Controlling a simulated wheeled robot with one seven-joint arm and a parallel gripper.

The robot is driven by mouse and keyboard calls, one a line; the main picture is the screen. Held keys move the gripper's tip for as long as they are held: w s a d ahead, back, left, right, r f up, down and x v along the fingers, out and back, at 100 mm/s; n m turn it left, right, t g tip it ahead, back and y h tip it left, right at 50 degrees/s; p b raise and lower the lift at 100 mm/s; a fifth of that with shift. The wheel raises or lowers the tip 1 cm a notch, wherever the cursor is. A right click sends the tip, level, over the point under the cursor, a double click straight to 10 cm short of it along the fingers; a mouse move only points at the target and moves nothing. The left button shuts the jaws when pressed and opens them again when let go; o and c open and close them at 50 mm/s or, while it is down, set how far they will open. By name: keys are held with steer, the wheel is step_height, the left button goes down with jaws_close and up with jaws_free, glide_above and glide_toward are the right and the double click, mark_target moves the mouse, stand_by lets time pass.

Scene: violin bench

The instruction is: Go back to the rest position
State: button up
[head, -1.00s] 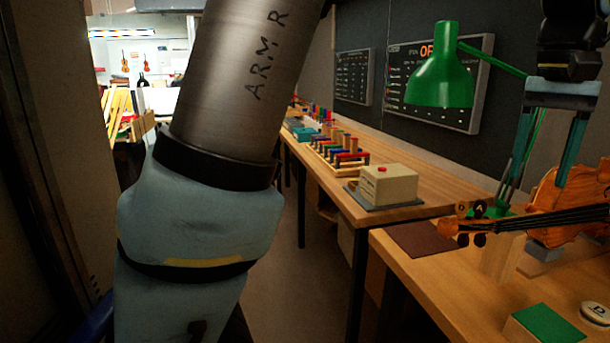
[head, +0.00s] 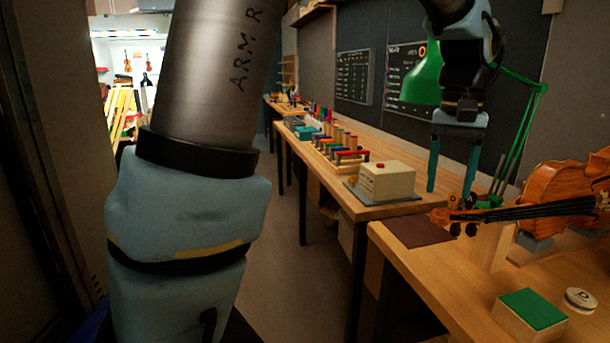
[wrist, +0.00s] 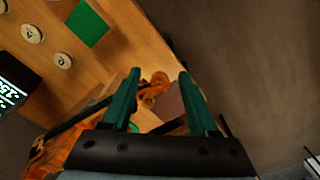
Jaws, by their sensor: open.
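My gripper (head: 449,175) is open and empty in the head view, its two teal fingers pointing down above the near bench. It hangs just behind and above the violin's scroll end, in front of the green lamp. The violin (head: 561,184) rests on a wooden support at the right, its neck pointing left. In the wrist view my gripper (wrist: 158,88) shows its two fingers apart, with the violin's scroll (wrist: 153,88) visible between them, farther off.
A green-topped block (head: 532,309) and a round white disc marked D (head: 581,299) lie on the near bench. A green lamp (head: 423,80) stands behind. A cream box with a red button (head: 387,182) sits on the far bench. The floor aisle (head: 287,260) is clear.

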steer(key=w+a+f+n, duration=0.1)
steer(key=w+a+f, duration=0.25)
steer(key=a, duration=0.55)
steer(key=w+a+f+n, duration=0.2)
steer(key=a+f, duration=0.3)
steer(key=a, duration=0.4)
steer(key=s+a+f, duration=0.2)
steer(key=a+f, duration=0.1)
steer(key=a, duration=0.4)
steer(key=s+a+f+n+t, duration=0.1)
steer(key=s+a+f, duration=0.2)
steer(key=a, duration=0.4)
steer(key=shift+f+n, duration=0.15)
steer(key=shift+n, duration=0.15)
